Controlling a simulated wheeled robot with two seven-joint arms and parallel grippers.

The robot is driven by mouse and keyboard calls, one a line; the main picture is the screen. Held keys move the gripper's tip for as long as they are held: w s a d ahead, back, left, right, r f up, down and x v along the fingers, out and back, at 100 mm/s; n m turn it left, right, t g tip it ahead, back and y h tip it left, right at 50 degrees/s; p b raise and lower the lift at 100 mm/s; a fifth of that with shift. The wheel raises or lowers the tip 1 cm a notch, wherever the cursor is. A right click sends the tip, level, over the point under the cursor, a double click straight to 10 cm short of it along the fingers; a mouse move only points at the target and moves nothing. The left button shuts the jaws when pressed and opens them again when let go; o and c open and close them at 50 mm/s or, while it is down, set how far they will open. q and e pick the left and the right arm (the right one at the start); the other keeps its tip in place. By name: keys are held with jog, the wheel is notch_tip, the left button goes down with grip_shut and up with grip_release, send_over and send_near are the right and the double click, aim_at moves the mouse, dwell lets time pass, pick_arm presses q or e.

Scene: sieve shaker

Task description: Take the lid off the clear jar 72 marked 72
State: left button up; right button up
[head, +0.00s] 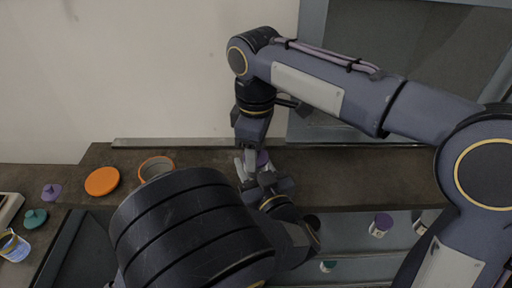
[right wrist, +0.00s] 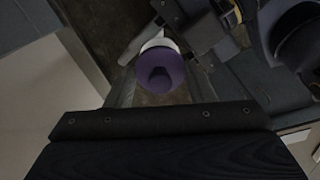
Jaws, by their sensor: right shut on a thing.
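A jar with a purple lid (head: 262,158) stands between my two grippers in the head view, mostly hidden by them. The right wrist view shows the purple knobbed lid (right wrist: 160,72) from above, with a pale jar rim (right wrist: 160,43) behind it. No number can be read. My right gripper (head: 250,157) comes down from above and is shut on the purple lid; its fingertips are hard to make out. My left gripper (head: 253,174) is low beside the jar, with a light finger (right wrist: 131,49) near the jar's side. Its grip on the jar cannot be made out.
An orange disc (head: 102,181), an orange-rimmed round piece (head: 156,167), a purple lid (head: 52,192), a teal lid (head: 36,218) and an open jar (head: 14,246) are at the left. Another purple-lidded jar (head: 381,224) and a teal-lidded one (head: 328,266) are at the lower right.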

jog(key=shift+r, duration=0.2)
dwell(0.4)
jog(key=shift+r, duration=0.9)
jog(key=shift+r, duration=2)
pick_arm(q)
jog(key=o, duration=1.5)
